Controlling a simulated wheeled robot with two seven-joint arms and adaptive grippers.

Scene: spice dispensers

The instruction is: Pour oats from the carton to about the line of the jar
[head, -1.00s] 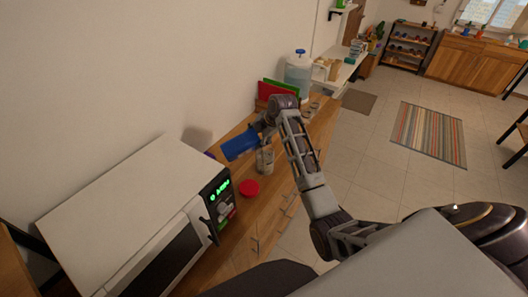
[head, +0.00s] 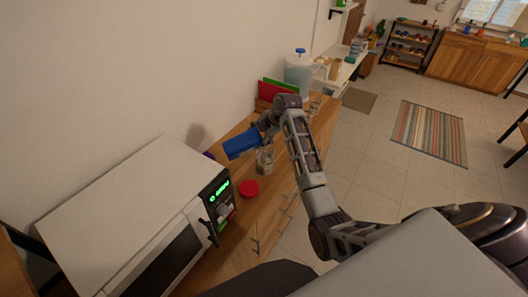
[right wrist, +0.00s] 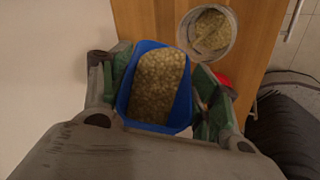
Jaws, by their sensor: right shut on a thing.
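In the right wrist view the carton (right wrist: 125,92) sits between the fingers of my right gripper (right wrist: 155,95), with oats (right wrist: 158,84) inside. The clear jar (head: 265,160) stands upright on the counter just beside the carton. In the right wrist view the jar (right wrist: 183,36) shows its round mouth with oats (right wrist: 212,30) inside. I cannot make out the line on the jar. My left gripper is not in view.
A red lid (head: 249,188) lies on the wooden counter (head: 262,207) in front of the jar. A white microwave (head: 135,205) stands at the left. A water dispenser (head: 298,72) and red and green boards (head: 272,92) stand behind.

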